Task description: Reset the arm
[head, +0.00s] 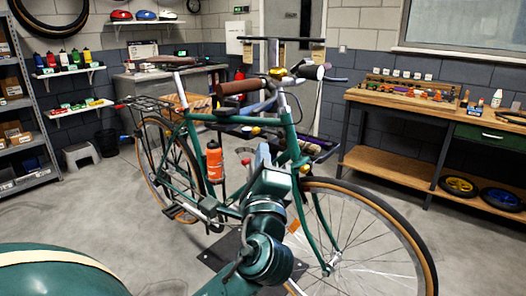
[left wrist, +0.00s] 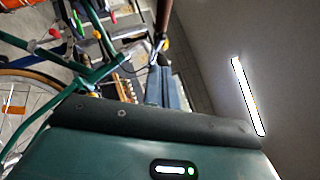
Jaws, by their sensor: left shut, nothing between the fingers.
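My left arm rises from the bottom middle of the head view. My left gripper (head: 262,157) points up and away in front of the green bicycle's frame, and it is shut and empty. Its fingers (left wrist: 165,88) also show in the left wrist view, side by side beyond the dark edge of my wrist. The green bicycle (head: 291,137) stands upright behind the gripper, with brown grips and an orange bottle (head: 214,161) on its frame. I cannot tell whether the gripper touches the bicycle. My right gripper is not in view.
A wooden workbench (head: 379,97) with tools and small parts stands at the right, wheels on its lower shelf. Grey shelving (head: 48,150) stands at the left. A step stool (head: 80,155) and dark bin (head: 107,143) are at the back left. Open floor (head: 90,215) lies left of the bicycle.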

